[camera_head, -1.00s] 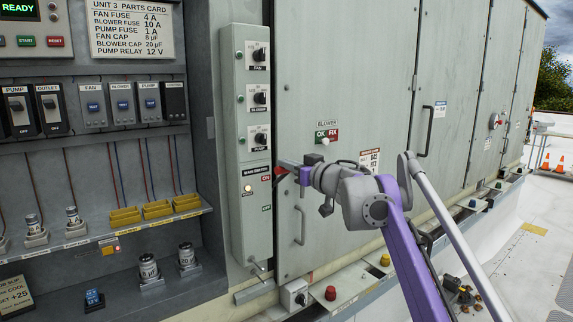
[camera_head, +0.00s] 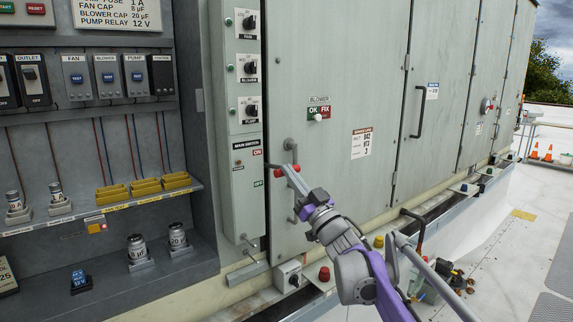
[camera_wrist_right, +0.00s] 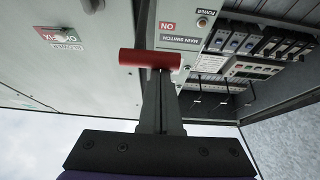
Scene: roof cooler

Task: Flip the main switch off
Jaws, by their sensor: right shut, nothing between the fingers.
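The main switch panel (camera_head: 248,190) is on the lower part of the narrow grey control box, with a red ON label (camera_head: 257,152) above a green OFF label (camera_head: 258,184). Its red bar handle (camera_head: 274,167) stands out from the panel, between the two label heights in the head view. My right gripper (camera_head: 298,181) is shut and empty, pointing up and left at the bar. In the right wrist view the red bar (camera_wrist_right: 140,58) crosses the tip of the shut fingers (camera_wrist_right: 160,90); they look to touch it, but contact is not certain. My left gripper is out of view.
A grey door handle (camera_head: 292,214) is close behind my right gripper. Three black knobs (camera_head: 251,67) are above the switch panel. The open cabinet with fuses and a yellow-bin shelf (camera_head: 145,187) is left.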

